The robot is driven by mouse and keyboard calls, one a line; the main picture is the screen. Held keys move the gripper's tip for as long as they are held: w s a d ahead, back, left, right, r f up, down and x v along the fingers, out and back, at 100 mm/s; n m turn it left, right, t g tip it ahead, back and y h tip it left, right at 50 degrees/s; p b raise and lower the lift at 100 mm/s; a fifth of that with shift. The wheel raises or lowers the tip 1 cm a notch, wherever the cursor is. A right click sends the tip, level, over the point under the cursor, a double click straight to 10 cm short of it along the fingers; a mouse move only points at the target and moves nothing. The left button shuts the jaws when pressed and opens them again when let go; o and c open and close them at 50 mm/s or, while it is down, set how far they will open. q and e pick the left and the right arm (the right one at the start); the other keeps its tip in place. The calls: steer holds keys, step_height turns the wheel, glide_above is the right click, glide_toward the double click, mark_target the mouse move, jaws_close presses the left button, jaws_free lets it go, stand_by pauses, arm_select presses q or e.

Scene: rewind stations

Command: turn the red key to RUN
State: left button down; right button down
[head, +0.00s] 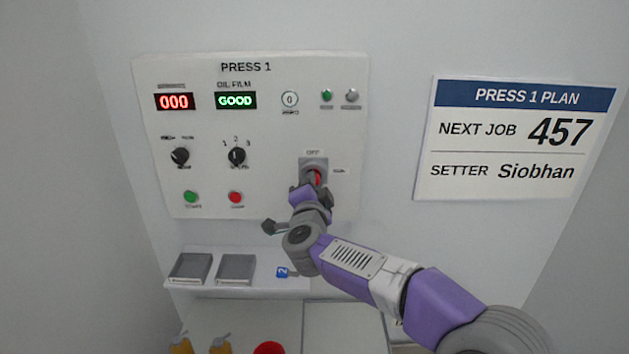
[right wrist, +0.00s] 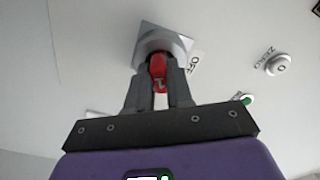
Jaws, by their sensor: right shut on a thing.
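The red key (head: 317,177) sits in a grey key switch (head: 313,163) at the lower right of the PRESS 1 panel (head: 270,120). OFF is printed above the switch, and a small label, likely RUN, is to its right. My right gripper (head: 314,188) is at the switch, shut on the key. In the right wrist view the red key (right wrist: 158,70) is between the two fingers (right wrist: 158,88), in front of the grey switch plate (right wrist: 165,38). The fingers partly hide the key, and I cannot tell its exact angle. My left gripper is not in view.
Below is a shelf with two grey trays (head: 236,268) and a blue tag (head: 282,272). A plan sign (head: 515,140) hangs right.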

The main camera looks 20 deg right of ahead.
steer(key=shift+m+b, duration=0.3)
steer(key=shift+m, duration=0.3)
steer(key=m+b, duration=0.4)
steer(key=m, duration=0.2)
steer(key=shift+a+m, duration=0.1)
steer(key=shift+m, duration=0.2)
steer(key=c, duration=0.9)
jaws_free()
steer(key=shift+c, duration=0.2)
